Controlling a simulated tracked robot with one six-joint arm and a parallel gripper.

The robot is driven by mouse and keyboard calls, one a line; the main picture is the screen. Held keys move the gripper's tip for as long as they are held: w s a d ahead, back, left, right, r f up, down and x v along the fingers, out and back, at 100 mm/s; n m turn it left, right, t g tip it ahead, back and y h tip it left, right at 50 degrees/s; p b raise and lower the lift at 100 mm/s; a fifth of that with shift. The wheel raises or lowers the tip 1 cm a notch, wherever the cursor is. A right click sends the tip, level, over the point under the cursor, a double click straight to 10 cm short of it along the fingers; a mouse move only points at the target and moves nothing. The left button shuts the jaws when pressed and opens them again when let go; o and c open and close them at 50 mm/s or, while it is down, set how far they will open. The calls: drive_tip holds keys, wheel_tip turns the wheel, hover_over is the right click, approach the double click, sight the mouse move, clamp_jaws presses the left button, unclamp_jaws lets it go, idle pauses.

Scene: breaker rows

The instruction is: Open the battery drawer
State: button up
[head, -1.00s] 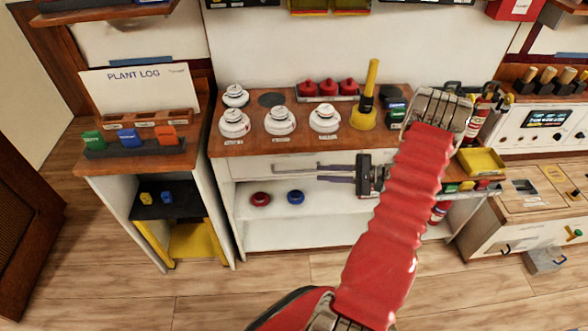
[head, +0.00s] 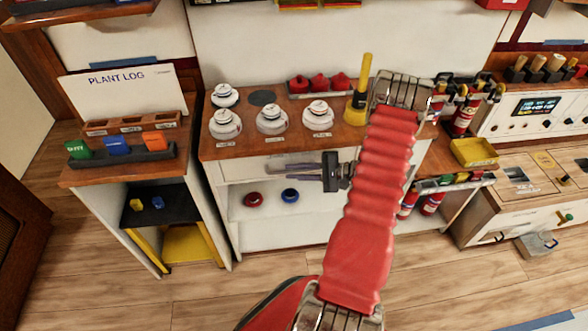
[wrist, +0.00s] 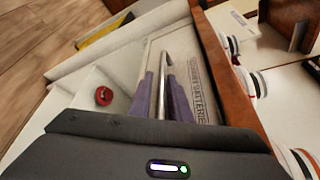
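The battery drawer (wrist: 195,60) is a pale front under the wooden counter top. It bears a printed label, partly readable as "BATTERIES", and looks shut. Its metal bar handle (wrist: 163,62) stands out from the front. My gripper (wrist: 161,80) has its two purple fingers on either side of the bar, close to it. I cannot tell whether both fingers press on it. In the head view my gripper (head: 282,165) points left in front of the drawer front (head: 240,168), and its fingers hide part of the handle.
A red ring (head: 253,199) and a blue ring (head: 290,195) lie on the shelf below. White lidded pots (head: 271,119) and a yellow plunger-like tool (head: 360,95) stand on the counter. Open wooden floor (head: 200,290) lies in front.

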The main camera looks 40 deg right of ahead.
drive_tip(key=shift+w, duration=0.1)
drive_tip(key=shift+c, duration=0.2)
drive_tip(key=shift+a, duration=0.15)
clamp_jaws()
